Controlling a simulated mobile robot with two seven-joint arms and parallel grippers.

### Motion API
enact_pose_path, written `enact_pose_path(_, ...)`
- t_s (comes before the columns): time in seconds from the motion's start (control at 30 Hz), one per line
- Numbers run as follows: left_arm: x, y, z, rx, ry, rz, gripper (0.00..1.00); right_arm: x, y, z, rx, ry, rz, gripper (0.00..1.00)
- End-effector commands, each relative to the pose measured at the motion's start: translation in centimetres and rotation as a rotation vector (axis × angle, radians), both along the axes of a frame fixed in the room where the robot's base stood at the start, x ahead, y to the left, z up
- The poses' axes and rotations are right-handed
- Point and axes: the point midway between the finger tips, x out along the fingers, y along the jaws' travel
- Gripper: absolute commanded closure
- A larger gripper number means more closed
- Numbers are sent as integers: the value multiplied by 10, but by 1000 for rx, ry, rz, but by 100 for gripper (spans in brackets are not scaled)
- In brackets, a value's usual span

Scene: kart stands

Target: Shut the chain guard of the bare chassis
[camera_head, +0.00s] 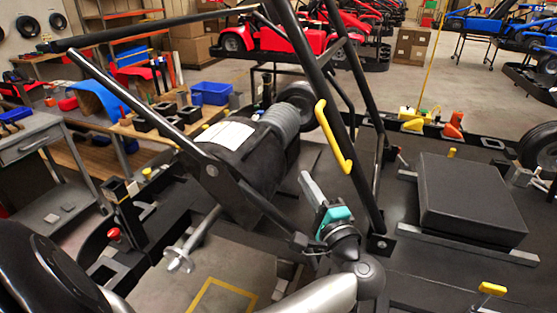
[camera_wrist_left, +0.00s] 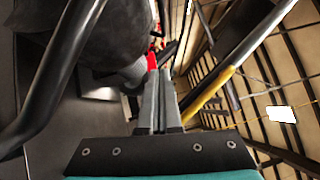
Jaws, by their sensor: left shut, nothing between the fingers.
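The bare chassis is a dark kart frame with a flat floor (camera_head: 430,262) and slanting black tubes (camera_head: 290,45). A yellow handle (camera_head: 333,137) is fixed to one tube; it also shows in the left wrist view (camera_wrist_left: 212,91). I cannot tell for certain which part is the chain guard. A black housing (camera_head: 230,165) with a white label stands left of my left gripper (camera_head: 306,177). That gripper is shut and empty, below the yellow handle and apart from it. In the left wrist view its grey fingers (camera_wrist_left: 155,72) lie together. My right gripper is not in view.
A dark slab (camera_head: 472,195) lies on grey rails at the right. A red knob (camera_head: 114,234) and a yellow-tipped lever (camera_head: 492,289) stick up nearby. Slanting tubes crowd the space around my left gripper. A grey workbench (camera_head: 30,140) stands at the left.

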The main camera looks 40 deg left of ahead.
Motion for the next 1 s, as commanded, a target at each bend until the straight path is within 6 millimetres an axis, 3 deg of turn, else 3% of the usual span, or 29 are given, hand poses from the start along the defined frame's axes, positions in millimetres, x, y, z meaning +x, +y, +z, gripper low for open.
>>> enact_pose_path(0.2, -5, -3, 3, 43, -29, 74, 100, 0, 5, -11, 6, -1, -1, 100)
enact_pose_path(0.37, 1, 9, 7, 46, -29, 79, 100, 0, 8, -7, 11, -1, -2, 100)
enact_pose_path(0.8, 42, 88, 22, 45, -29, 79, 100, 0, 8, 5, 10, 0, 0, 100)
enact_pose_path(1.0, 32, 112, 27, 43, -28, 76, 100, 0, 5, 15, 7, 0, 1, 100)
